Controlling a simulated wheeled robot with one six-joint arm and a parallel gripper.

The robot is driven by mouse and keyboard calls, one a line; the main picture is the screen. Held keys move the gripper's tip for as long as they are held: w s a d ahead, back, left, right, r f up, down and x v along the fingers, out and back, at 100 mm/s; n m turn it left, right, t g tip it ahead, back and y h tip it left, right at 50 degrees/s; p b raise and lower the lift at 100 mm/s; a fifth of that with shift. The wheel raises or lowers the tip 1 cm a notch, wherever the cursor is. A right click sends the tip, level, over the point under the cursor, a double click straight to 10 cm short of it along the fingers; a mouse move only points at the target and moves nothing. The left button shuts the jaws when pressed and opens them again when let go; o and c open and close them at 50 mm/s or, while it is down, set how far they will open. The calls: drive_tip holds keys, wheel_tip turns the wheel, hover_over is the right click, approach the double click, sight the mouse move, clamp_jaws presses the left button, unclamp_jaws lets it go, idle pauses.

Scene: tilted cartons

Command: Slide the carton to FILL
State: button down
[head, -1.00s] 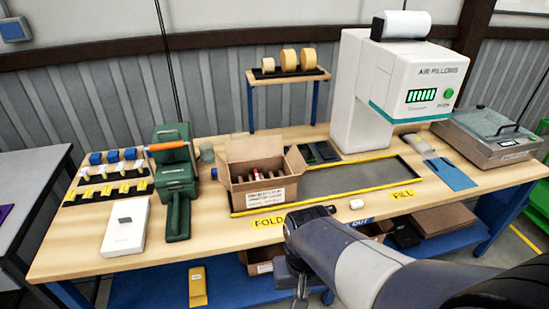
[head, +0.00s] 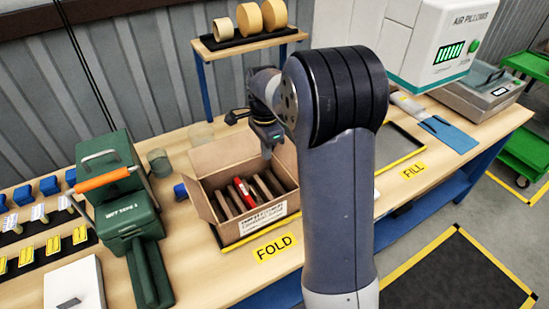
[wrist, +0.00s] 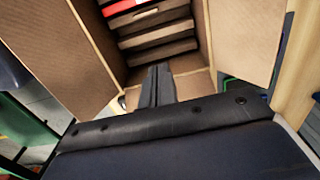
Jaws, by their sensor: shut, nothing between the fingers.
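The open brown carton (head: 228,228) stands at the FOLD label (head: 275,247), with several brown items and a red one inside. The FILL label (head: 413,171) is to the right, on the table edge beyond my arm. My gripper (head: 267,152) is shut and empty, pointing down at the carton's right far side. In the wrist view my gripper (wrist: 158,68) overlaps the carton (wrist: 235,35) between its spread flaps. I cannot tell whether the fingers touch the carton wall. My arm hides much of the track between FOLD and FILL.
A green machine (head: 125,200) with an orange handle stands left of the carton. A white AIR PILLOWS machine (head: 445,50) stands at the back right. A shelf with tape rolls (head: 250,42) is behind. A blue sheet (head: 448,135) lies beyond FILL.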

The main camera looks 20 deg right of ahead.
drive_tip(key=f, duration=0.4)
drive_tip(key=f+p, duration=0.1)
drive_tip(key=f, duration=0.3)
drive_tip(key=shift+s+f, duration=0.2)
drive_tip(key=shift+f, duration=0.2)
drive_tip(key=d, duration=0.1)
drive_tip(key=d+p, duration=0.1)
drive_tip(key=d, duration=0.1)
drive_tip(key=shift+w+f+p, duration=0.35)
drive_tip(key=shift+w+d+f, duration=0.1)
drive_tip(key=shift+d, duration=0.4)
